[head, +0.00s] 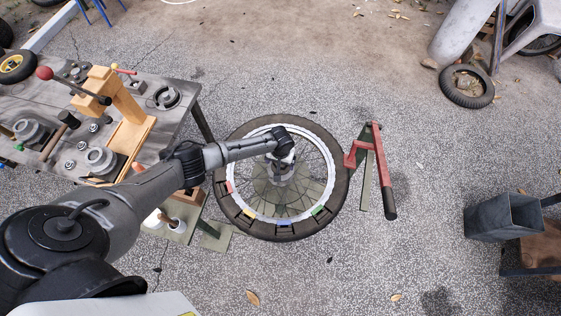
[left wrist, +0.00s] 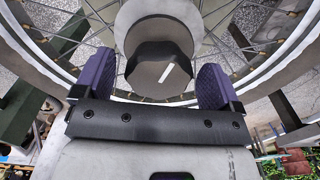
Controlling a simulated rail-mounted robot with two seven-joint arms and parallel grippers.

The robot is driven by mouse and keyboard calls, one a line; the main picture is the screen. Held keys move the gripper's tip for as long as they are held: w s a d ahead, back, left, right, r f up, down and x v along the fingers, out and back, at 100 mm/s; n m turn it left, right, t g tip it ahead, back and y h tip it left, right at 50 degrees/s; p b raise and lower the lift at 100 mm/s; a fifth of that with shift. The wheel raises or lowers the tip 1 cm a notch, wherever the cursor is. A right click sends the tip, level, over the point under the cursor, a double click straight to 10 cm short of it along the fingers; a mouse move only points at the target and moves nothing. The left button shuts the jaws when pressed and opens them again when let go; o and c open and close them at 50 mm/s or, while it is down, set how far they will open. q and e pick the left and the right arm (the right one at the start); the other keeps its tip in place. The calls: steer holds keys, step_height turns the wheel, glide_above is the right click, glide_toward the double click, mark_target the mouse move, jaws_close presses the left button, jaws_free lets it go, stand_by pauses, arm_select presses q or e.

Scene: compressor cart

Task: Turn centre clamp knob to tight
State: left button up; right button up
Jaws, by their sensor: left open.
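The centre clamp knob (left wrist: 150,72) shows in the left wrist view as a dark, flat-sided knob on a round grey hub, with a short white slanted line on its face. My left gripper (left wrist: 156,70) is open, with one purple finger on each side of the knob. Gaps show between the knob and both fingers; how deep the fingers reach along it I cannot tell. In the head view my left gripper (head: 284,157) is over the middle of the spoked wheel (head: 341,170), and my arm hides the knob there. My right gripper is not in view.
A workbench (head: 185,108) with a wooden stand (head: 128,103) and round metal parts is at the left. A grey metal bin (head: 490,222) stands at the lower right.

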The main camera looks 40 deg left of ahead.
arm_select(q)
steer(key=c, duration=0.9)
steer(key=shift+m, duration=0.3)
steer(key=m, duration=0.3)
steer(key=shift+p, duration=0.3)
steer(key=m, duration=0.4)
steer(key=shift+a+m, duration=0.15)
steer(key=shift+m, duration=0.15)
steer(key=m, duration=0.4)
steer(key=shift+w+a+m, duration=0.1)
steer(key=shift+m, duration=0.2)
steer(key=shift+m+b, duration=0.3)
steer(key=shift+m, duration=1.8)
steer(key=shift+w, duration=0.1)
